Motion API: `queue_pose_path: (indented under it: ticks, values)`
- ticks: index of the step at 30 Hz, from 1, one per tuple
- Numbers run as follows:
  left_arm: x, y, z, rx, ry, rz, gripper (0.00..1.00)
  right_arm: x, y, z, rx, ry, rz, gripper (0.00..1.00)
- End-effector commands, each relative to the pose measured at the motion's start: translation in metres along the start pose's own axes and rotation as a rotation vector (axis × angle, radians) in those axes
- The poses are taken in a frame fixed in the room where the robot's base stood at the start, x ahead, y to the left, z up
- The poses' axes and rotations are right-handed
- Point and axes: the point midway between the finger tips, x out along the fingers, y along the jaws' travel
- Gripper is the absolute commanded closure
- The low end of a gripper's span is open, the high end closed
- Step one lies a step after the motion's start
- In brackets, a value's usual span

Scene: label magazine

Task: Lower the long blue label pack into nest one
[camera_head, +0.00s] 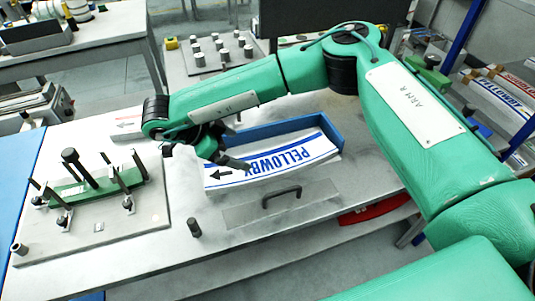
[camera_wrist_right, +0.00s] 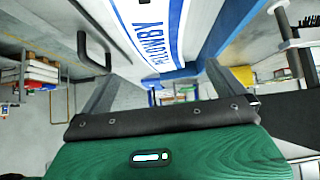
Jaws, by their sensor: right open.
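The long label pack (camera_head: 288,157) is white with blue stripes and blue PELLOWBY lettering. It lies curved along a blue-walled holder (camera_head: 335,128) on the table; I cannot tell if this is nest one or how deep the pack sits. My right gripper (camera_head: 230,150) is at the pack's left end, by its black arrow. In the right wrist view the gripper (camera_wrist_right: 163,72) is open, with its fingers apart and the pack (camera_wrist_right: 152,28) showing between and beyond them. Contact cannot be told. My left gripper is out of view.
A black handle (camera_head: 281,193) stands in front of the pack. A clamp fixture with a green bar (camera_head: 98,186) is on the left, and a dark post (camera_head: 194,227) stands near the front edge. More packs (camera_head: 497,98) are racked at right. A red part (camera_head: 372,210) lies below the table's edge.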

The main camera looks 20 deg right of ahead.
Motion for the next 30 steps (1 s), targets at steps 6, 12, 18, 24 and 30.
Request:
queue_pose_path:
  ticks: [6,12,18,24,30]
  values:
    - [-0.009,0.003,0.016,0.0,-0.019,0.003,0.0,0.042,0.001,-0.001,-0.002,-0.002,0.007,0.0]
    - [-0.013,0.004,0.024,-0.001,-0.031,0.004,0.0,0.069,0.001,0.0,-0.001,-0.002,0.003,0.0]
    - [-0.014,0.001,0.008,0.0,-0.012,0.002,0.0,0.079,0.001,0.0,-0.002,-0.001,0.002,0.0]
    - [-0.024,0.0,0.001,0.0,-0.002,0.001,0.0,0.1,0.0,-0.001,-0.001,-0.002,0.006,0.0]
    - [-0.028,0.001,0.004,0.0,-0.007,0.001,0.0,0.122,-0.001,0.001,-0.002,-0.002,0.004,0.0]
